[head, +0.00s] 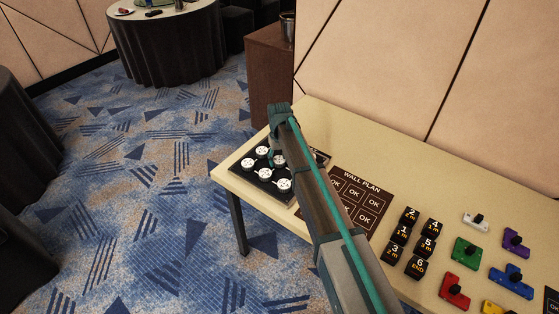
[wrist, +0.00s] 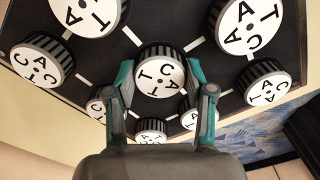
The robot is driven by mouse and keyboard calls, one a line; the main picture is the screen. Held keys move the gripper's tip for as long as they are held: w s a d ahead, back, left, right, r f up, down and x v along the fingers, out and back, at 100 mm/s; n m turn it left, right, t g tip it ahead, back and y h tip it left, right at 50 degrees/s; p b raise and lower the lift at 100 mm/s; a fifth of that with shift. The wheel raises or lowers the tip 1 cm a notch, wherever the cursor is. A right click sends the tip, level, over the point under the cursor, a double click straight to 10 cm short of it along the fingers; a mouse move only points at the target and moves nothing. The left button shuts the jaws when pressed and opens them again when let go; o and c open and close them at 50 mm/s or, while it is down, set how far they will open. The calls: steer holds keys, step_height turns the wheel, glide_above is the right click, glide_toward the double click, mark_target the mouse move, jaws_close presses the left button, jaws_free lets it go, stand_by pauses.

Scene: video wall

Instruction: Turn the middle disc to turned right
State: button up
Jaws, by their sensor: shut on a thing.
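The middle disc (wrist: 158,76) is a round knob with a white face, black letters and a black ribbed side. In the wrist view it sits near the centre of a dark board (wrist: 192,18), joined by white lines to the discs around it. My gripper (wrist: 164,84) is shut on the middle disc, one teal-edged finger on its left and one on its right. In the head view my gripper (head: 277,158) reaches down over the board's group of white discs (head: 262,151). There the arm and fingers partly hide the middle disc.
Other discs ring it closely, such as the right one (wrist: 266,84) and the left one (wrist: 41,63). In the head view the beige table (head: 380,165) also holds a wall plan sheet (head: 352,204), black numbered blocks (head: 403,235) and coloured pieces (head: 467,252).

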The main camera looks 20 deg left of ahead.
mark_target(279, 160)
steer(key=m, duration=0.5)
steer(key=shift+b, duration=0.3)
stand_by(0.4)
steer(key=o, duration=1.2)
steer(key=shift+c, duration=0.2)
step_height(279, 160, up, 12)
steer(key=shift+a, duration=0.1)
